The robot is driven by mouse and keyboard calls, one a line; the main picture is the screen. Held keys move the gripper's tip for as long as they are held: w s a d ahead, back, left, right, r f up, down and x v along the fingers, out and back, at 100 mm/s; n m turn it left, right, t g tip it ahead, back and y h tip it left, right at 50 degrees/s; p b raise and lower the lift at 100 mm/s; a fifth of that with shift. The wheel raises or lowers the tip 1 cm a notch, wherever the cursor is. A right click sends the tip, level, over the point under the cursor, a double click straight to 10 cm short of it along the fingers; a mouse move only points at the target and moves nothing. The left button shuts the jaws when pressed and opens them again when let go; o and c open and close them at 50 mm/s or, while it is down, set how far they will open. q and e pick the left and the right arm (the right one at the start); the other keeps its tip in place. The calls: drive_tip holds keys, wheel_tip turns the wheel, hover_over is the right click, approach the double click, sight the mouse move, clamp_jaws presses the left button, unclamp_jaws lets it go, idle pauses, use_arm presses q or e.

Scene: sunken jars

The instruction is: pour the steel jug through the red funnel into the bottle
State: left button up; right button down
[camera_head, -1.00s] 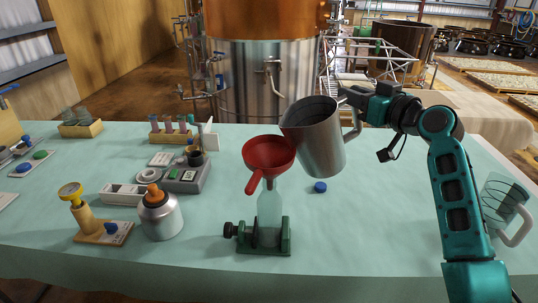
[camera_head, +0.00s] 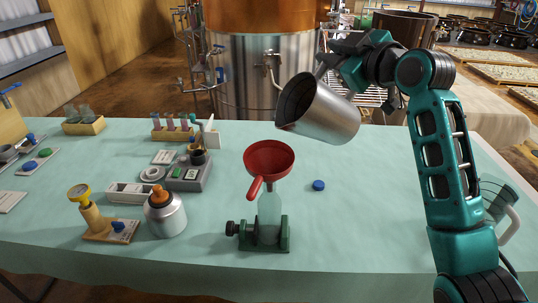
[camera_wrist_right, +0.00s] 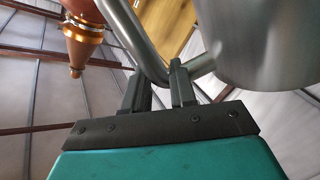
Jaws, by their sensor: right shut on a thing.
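The steel jug (camera_head: 328,112) is held in the air above and to the right of the red funnel (camera_head: 268,160), tilted strongly to the left with its mouth toward the funnel. No stream of liquid shows. The funnel sits in the neck of the clear bottle (camera_head: 269,212), which stands in a green clamp (camera_head: 284,236). My right gripper (camera_wrist_right: 160,88) is shut on the jug's handle (camera_wrist_right: 138,45) in the right wrist view, where the jug's body (camera_wrist_right: 260,40) also shows. In the head view its fingers are hard to see. My left gripper is out of view.
A blue cap (camera_head: 319,185) lies right of the bottle. A silver flask with an orange cap (camera_head: 165,215), a yellow-topped gauge stand (camera_head: 95,215) and a grey device (camera_head: 188,172) stand to the left. A clear measuring jug (camera_head: 504,215) is partly hidden behind my right arm.

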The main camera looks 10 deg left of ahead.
drive_tip(key=shift+s+a+r+n, duration=0.4)
drive_tip(key=shift+a+r+n, duration=0.2)
drive_tip(key=shift+n, duration=0.3)
idle(1.3)
drive_tip(key=shift+s+a+r+n+h, duration=0.2)
drive_tip(key=shift+s+a+r+n, duration=0.15)
drive_tip(key=shift+a+n, duration=0.2)
drive_tip(key=shift+s+a+r+n+h, duration=0.2)
drive_tip(key=shift+s+a+n, duration=0.1)
drive_tip(key=shift+a+n, duration=0.2)
drive_tip(key=shift+s+a+r+n+h, duration=0.2)
drive_tip(key=shift+s+a+r+n, duration=0.15)
drive_tip(key=shift+a+n, duration=0.15)
idle(4.2)
